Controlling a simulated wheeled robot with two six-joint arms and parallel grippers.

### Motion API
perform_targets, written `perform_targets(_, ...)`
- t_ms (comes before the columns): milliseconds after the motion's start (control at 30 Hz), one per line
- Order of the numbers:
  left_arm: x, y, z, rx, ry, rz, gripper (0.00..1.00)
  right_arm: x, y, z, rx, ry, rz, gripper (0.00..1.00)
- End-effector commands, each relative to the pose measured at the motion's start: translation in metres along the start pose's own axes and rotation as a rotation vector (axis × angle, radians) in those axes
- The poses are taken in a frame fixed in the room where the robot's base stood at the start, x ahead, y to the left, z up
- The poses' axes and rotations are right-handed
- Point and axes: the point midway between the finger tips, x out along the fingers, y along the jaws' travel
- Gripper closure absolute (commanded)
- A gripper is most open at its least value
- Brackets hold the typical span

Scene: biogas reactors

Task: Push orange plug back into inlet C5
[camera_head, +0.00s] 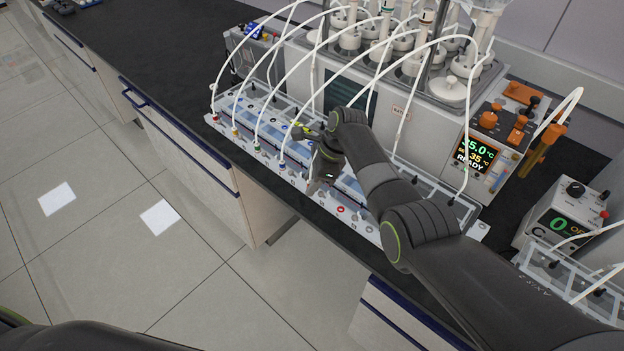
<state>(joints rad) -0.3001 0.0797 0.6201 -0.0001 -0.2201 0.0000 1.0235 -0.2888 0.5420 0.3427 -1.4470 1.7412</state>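A long inlet strip (372,229) runs along the front of the bench, with white tubes ending in small coloured plugs. A red plug (215,119), a yellow plug (234,132) and a blue plug (282,165) show along its left part. My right gripper (313,188) points down over the middle of the strip, just right of the blue plug. Its fingers are dark and small, so I cannot tell whether they are open or hold anything. I cannot make out the orange plug or the C5 label; the gripper and arm cover part of the strip. My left gripper is out of view.
Behind the strip stands a reactor unit with a display reading READY (474,157) and several white-capped vessels. White tubes arch over the strip near my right arm. A smaller control box (563,222) stands at right.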

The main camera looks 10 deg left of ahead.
Motion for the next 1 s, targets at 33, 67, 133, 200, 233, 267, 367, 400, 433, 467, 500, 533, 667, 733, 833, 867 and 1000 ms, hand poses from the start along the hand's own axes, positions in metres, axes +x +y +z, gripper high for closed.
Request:
perform_targets(33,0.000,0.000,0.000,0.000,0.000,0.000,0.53,-0.002,-0.002,-0.002,0.000,0.003,-0.008,0.61)
perform_targets(67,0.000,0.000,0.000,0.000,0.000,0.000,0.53,-0.002,-0.002,-0.002,0.000,0.004,-0.009,0.61)
perform_targets(133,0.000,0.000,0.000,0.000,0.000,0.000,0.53,-0.002,-0.003,-0.002,0.001,0.004,-0.009,0.61)
perform_targets(200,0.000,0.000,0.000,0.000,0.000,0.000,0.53,-0.002,-0.003,-0.002,0.001,0.004,-0.010,0.61)
perform_targets(233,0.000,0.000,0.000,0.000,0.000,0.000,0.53,-0.003,-0.003,-0.002,0.001,0.004,-0.010,0.61)
perform_targets(267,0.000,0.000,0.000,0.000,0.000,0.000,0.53,-0.004,-0.003,-0.002,0.001,0.004,-0.011,0.61)
perform_targets(367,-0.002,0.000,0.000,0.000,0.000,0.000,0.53,-0.010,-0.004,-0.002,0.000,0.004,-0.014,0.61)
perform_targets(400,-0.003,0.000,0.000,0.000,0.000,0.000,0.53,-0.013,-0.004,-0.002,0.000,0.004,-0.014,0.61)
perform_targets(433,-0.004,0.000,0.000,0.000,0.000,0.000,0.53,-0.017,-0.004,-0.002,0.000,0.004,-0.014,0.61)
perform_targets(467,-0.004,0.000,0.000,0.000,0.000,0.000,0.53,-0.021,-0.004,-0.002,0.000,0.004,-0.014,0.61)
perform_targets(500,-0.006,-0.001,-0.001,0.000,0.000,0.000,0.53,-0.026,-0.004,-0.002,0.000,0.004,-0.014,0.61)
perform_targets(533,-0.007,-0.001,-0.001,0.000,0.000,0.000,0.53,-0.031,-0.003,-0.002,0.000,0.004,-0.014,0.61)
perform_targets(667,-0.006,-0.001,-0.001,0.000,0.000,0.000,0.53,-0.053,-0.003,-0.002,0.001,0.004,-0.013,0.61)
perform_targets(733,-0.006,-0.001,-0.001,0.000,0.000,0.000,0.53,-0.066,-0.002,-0.002,0.000,0.004,-0.013,0.61)
perform_targets(833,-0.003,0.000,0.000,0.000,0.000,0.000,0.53,-0.088,-0.002,-0.001,-0.001,0.003,-0.012,0.61)
perform_targets(867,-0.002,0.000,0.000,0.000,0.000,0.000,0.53,-0.095,-0.001,-0.001,-0.002,0.003,-0.012,0.61)
perform_targets(1000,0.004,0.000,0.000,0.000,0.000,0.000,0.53,-0.128,-0.001,-0.001,-0.001,0.003,-0.010,0.61)
